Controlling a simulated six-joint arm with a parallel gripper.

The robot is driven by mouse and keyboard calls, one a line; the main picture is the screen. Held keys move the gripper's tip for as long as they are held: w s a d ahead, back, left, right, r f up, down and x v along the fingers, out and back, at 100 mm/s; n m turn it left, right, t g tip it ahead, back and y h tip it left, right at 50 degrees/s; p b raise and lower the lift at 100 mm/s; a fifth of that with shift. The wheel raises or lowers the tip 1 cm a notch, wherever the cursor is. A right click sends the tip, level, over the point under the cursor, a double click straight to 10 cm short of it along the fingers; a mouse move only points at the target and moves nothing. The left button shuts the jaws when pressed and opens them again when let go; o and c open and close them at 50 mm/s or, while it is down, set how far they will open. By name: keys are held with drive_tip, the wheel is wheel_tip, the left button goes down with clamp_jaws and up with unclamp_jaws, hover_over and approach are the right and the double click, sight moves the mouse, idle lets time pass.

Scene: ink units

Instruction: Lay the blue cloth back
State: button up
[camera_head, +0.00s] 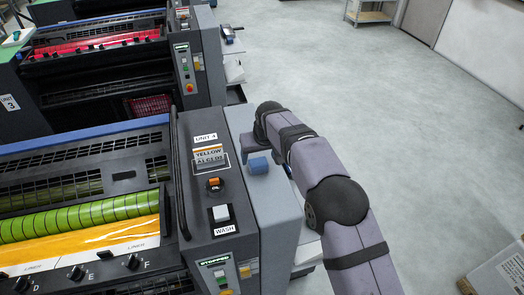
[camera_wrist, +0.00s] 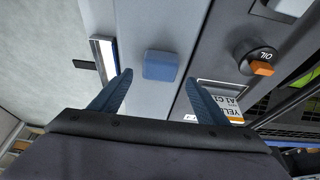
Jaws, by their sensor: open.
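A small folded blue cloth (camera_head: 258,165) lies on the light grey side ledge (camera_head: 278,215) of the unit marked UNIT 4. In the wrist view the blue cloth (camera_wrist: 161,65) lies beyond and between my fingertips, apart from both. My gripper (camera_wrist: 158,82) is open and empty, with one blue-grey finger on each side of the cloth. In the head view my arm reaches in from the lower right, and its wrist is just behind the cloth; the fingers cannot be made out there.
The dark control panel (camera_head: 215,245) beside the ledge carries an orange knob (camera_wrist: 262,68), a WASH button (camera_head: 221,213) and a yellow label (camera_head: 209,153). Unit 3 stands behind. Open floor (camera_head: 330,75) lies to the right.

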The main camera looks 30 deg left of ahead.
drive_tip(key=b+v, duration=0.2)
drive_tip(key=v, duration=0.4)
drive_tip(key=shift+r, duration=0.4)
drive_tip(key=shift+s+d, duration=0.15)
drive_tip(key=s+d+f+m+g+h, duration=0.15)
drive_tip(key=d+m, duration=0.25)
drive_tip(key=d, duration=2.4)
drive_tip(key=s+d+f+m+g+h, duration=0.1)
drive_tip(key=s+d+f+m, duration=0.1)
drive_tip(key=s+d, duration=0.7)
drive_tip(key=s+d+f+m, duration=0.3)
drive_tip(key=s+d+f, duration=0.2)
drive_tip(key=s+d, duration=0.4)
drive_tip(key=s, duration=0.3)
drive_tip(key=shift+g+h, duration=0.35)
